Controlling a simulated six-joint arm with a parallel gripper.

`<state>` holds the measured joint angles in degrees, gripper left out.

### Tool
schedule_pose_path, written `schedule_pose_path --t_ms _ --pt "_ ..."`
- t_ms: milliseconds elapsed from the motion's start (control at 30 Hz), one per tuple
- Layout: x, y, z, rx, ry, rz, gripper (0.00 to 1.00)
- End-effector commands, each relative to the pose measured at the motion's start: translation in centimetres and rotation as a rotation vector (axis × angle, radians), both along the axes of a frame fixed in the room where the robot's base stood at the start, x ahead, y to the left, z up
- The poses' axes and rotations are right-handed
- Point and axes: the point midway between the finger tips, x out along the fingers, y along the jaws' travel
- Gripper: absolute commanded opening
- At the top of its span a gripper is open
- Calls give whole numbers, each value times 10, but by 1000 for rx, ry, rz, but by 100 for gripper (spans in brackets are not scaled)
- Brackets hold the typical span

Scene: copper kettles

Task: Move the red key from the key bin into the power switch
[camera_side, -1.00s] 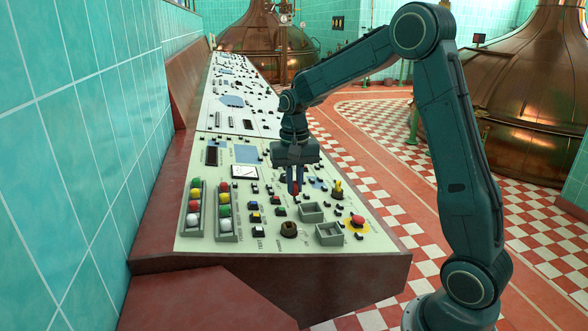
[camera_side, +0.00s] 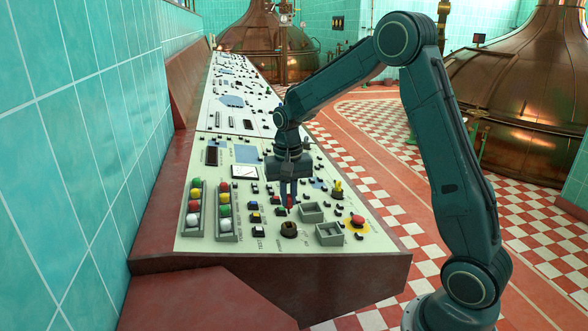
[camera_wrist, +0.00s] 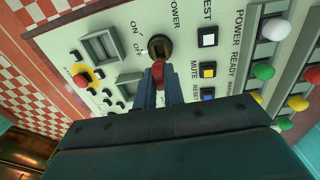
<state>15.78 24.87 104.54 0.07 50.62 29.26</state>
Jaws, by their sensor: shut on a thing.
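My gripper (camera_side: 288,202) is shut on the red key (camera_wrist: 158,72), with its two blue-grey fingers on either side of the key. In the side view the key (camera_side: 289,200) is a small red spot at the fingertips, above the panel. The power switch (camera_side: 289,231) is a round dark fitting near the panel's front edge. In the wrist view the power switch (camera_wrist: 160,47) shows a brass-coloured centre, just beyond the key's tip. I cannot tell whether the key touches it. Two grey open bins (camera_side: 311,212) and (camera_side: 329,234) sit right of the switch; which is the key bin is unclear.
A red emergency button on a yellow base (camera_side: 357,221) stands at the panel's right front. Racks of coloured round knobs (camera_side: 225,211) stand at the left. Small push buttons (camera_wrist: 208,70) sit close beside the switch. A yellow-topped knob (camera_side: 338,188) stands upright behind the bins.

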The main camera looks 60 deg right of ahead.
Motion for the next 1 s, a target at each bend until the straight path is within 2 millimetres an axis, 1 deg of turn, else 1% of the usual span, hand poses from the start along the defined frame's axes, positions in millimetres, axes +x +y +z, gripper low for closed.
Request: schedule_pose_path --t_ms 500,733,1000 --pt "0 0 -27 0 0 0 0" --pt "0 0 -32 0 0 0 0" --pt "0 0 -33 1 -1 0 0"
